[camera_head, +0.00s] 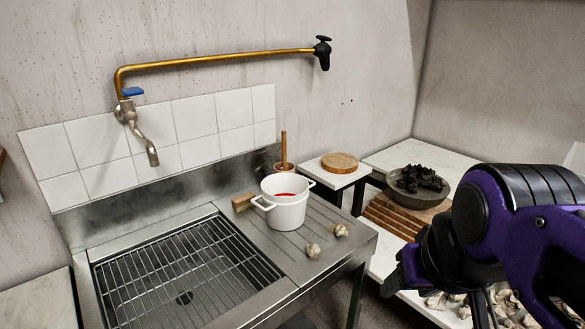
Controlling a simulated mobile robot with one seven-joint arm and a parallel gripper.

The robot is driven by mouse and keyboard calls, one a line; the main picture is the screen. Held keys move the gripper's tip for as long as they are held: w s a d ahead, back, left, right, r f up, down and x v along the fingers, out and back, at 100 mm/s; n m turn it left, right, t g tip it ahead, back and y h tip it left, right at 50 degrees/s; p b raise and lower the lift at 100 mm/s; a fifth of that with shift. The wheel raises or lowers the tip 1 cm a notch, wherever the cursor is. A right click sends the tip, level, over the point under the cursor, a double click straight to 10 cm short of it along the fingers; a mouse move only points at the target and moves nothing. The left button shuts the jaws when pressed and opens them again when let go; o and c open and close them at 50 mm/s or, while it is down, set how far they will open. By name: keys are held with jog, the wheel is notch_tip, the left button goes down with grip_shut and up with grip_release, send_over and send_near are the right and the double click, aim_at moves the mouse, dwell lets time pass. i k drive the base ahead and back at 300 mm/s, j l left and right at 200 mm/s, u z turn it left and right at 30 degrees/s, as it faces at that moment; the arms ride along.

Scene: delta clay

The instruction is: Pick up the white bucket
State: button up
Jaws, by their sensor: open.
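The white bucket (286,212) stands upright on the ribbed steel drainboard to the right of the sink basin. It has a small handle on each side, and something red shows inside it. My gripper (405,284) is at the lower right, to the right of the bucket and apart from it, beyond the sink unit's right edge. It is open, and nothing shows held in it. My purple arm fills the right of the view and hides part of the shelf behind it.
A wooden block (243,202) sits left of the bucket, and a wooden pestle in a mortar (284,164) stands behind it. Two garlic bulbs (313,250) lie in front. A metal grate (185,270) covers the basin. A dark bowl (420,190) stands on boards at right.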

aim_at(285, 202)
jog(key=i+l+u, duration=0.45)
jog(key=l+u, duration=0.25)
jog(key=j, duration=0.1)
